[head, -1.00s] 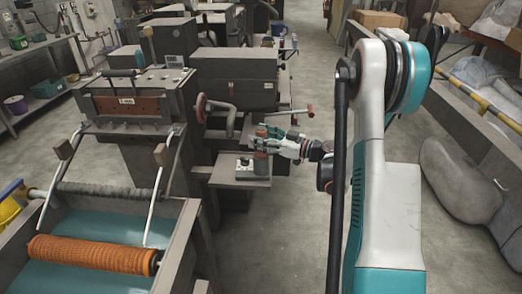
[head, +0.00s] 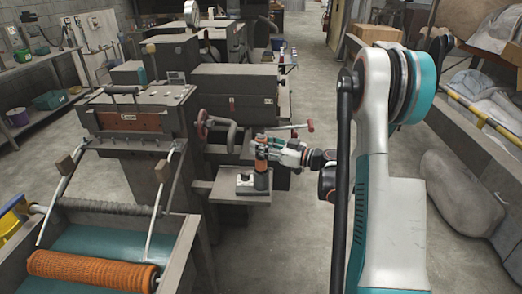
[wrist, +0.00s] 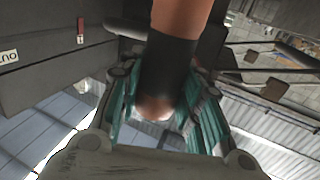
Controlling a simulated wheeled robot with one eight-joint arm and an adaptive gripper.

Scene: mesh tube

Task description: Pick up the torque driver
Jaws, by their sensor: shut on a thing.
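The torque driver (head: 261,181) is an upright tool with an orange body and a dark band. In the head view it is small, beside the fixture on the small grey shelf (head: 228,195). In the wrist view the driver (wrist: 168,75) runs down between my fingers, orange above a wide black band, with a pale end low down. My gripper (head: 262,150) comes in from the right and is shut on the driver. The teal fingers (wrist: 160,115) lie on both sides of it. I cannot tell whether its lower end touches the shelf.
A small fixture with a pale top and dark knob (head: 245,184) sits on the shelf, left of the driver. Grey machines with a red-rimmed handwheel (head: 202,125) stand close behind and left. An orange roller (head: 90,270) lies in the front-left machine. Floor right of the shelf is clear.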

